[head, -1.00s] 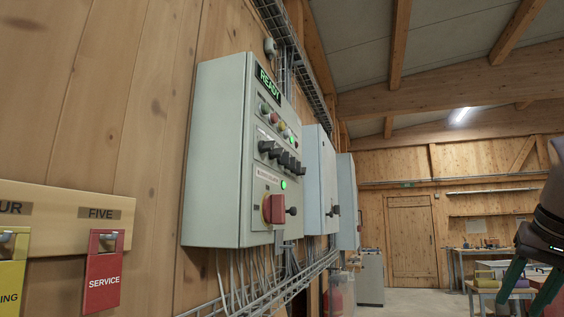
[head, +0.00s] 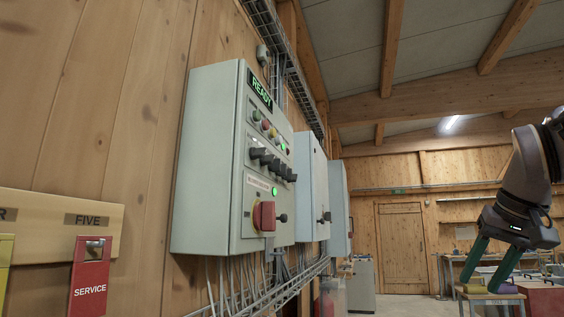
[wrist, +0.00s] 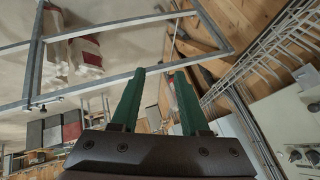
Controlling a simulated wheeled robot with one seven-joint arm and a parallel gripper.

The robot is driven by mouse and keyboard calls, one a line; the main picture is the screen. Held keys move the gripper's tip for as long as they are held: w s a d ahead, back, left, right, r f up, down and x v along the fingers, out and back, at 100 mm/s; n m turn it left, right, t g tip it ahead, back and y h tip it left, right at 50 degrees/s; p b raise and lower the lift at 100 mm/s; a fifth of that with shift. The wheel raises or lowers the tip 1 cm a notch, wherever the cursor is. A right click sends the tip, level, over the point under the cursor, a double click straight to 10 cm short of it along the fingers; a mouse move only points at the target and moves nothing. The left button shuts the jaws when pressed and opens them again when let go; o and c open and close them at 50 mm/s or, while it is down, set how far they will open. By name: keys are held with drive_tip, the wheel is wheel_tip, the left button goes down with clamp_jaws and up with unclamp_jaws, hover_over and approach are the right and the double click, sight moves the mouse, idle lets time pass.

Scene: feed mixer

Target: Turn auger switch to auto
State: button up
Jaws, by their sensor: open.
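The grey control cabinet (head: 208,160) hangs on the wooden wall at the centre left of the head view. Its front shows a lit READY display (head: 261,89), small buttons, a row of black rotary switches (head: 272,163) and a red main knob (head: 265,216). The switches' labels are too small to read, so I cannot tell which is the auger switch. My gripper (head: 495,262) is at the right of the head view, well apart from the cabinet, pointing down. Its green fingers (wrist: 156,98) are open and empty in the wrist view.
Two more grey cabinets (head: 309,187) stand along the wall beyond the first. A wire cable tray (head: 290,290) runs below them. A red SERVICE tag (head: 90,280) hangs at lower left. A workbench and door are at the back. The space between my gripper and the cabinets looks clear.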

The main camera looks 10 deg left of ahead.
drive_tip(key=w+a+r+n+y, duration=0.35)
drive_tip(key=w+a+r, duration=0.4)
drive_tip(key=r, duration=0.25)
drive_tip(key=n+g+y, duration=0.6)
drive_tip(key=n+y, duration=0.1)
drive_tip(key=n, duration=0.9)
approach(276, 165)
drive_tip(key=r+x, duration=0.1)
drive_tip(key=x, duration=0.6)
drive_tip(key=shift+w+a, duration=0.35)
drive_tip(key=shift+a, duration=0.15)
clamp_jaws()
